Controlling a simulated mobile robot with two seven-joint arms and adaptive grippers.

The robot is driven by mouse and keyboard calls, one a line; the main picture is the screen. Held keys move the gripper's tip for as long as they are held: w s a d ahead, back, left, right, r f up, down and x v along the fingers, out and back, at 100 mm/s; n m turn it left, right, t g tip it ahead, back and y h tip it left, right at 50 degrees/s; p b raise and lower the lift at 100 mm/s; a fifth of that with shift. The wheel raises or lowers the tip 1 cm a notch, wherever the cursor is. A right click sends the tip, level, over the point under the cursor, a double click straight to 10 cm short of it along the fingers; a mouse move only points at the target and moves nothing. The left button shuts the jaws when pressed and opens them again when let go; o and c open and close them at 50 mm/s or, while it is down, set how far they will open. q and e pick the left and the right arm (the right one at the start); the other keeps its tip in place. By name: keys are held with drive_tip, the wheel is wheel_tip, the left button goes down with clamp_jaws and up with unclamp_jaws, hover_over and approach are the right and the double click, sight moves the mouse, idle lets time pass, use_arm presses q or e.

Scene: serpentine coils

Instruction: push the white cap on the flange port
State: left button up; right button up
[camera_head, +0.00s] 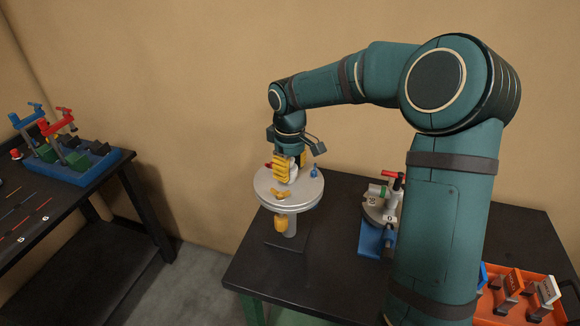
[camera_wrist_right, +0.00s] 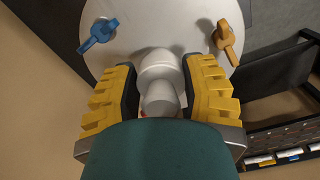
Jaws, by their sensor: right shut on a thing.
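My right gripper (camera_head: 287,172) has its yellow fingers down over the round light-grey flange plate (camera_head: 268,197) on its stand. In the right wrist view the right gripper (camera_wrist_right: 163,92) is shut on the white cap (camera_wrist_right: 160,72), with one finger on each side. The cap is over the plate (camera_wrist_right: 120,45); whether it touches a port is hidden. In the head view the cap (camera_head: 292,177) shows only in part beside the fingers. A blue valve handle (camera_wrist_right: 98,35) and an orange one (camera_wrist_right: 228,42) sit on the plate to either side. My left gripper is not in view.
The stand is on a black table (camera_head: 335,200). A grey fixture with a red handle (camera_head: 393,175) and an orange tray (camera_head: 530,308) of parts are to the right. Another bench (camera_head: 110,165) holds a blue tray with clamps at left.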

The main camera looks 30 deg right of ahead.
drive_tip(key=shift+f, duration=0.2)
drive_tip(key=o, duration=1.2)
